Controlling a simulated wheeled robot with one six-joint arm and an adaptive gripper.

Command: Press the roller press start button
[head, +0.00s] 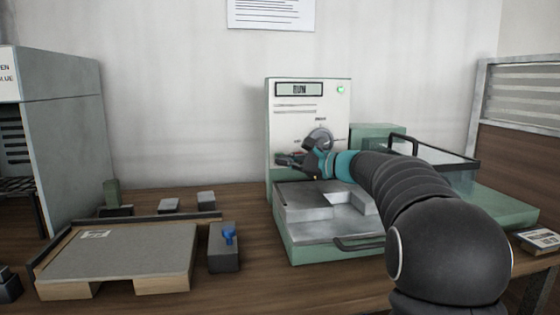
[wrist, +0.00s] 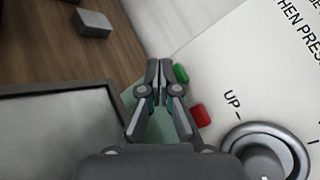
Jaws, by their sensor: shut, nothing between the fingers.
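The roller press has a white control panel (head: 290,110) with a display (head: 299,89) that reads RUN and a green lamp (head: 340,90) that looks lit. My gripper (head: 281,159) is in front of the panel's lower left and hides the buttons there in the head view. In the wrist view my gripper (wrist: 159,68) is shut and empty, its tips just left of a green button (wrist: 181,73). I cannot tell whether they touch it. A red button (wrist: 200,115) lies below the green one, beside the right finger. A round metal dial (wrist: 262,158) is at lower right.
The press's metal bed (head: 310,232) with a front handle (head: 357,243) lies below my arm. A board on wooden blocks (head: 115,255) and a dark block with a blue knob (head: 224,258) stand to the left.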

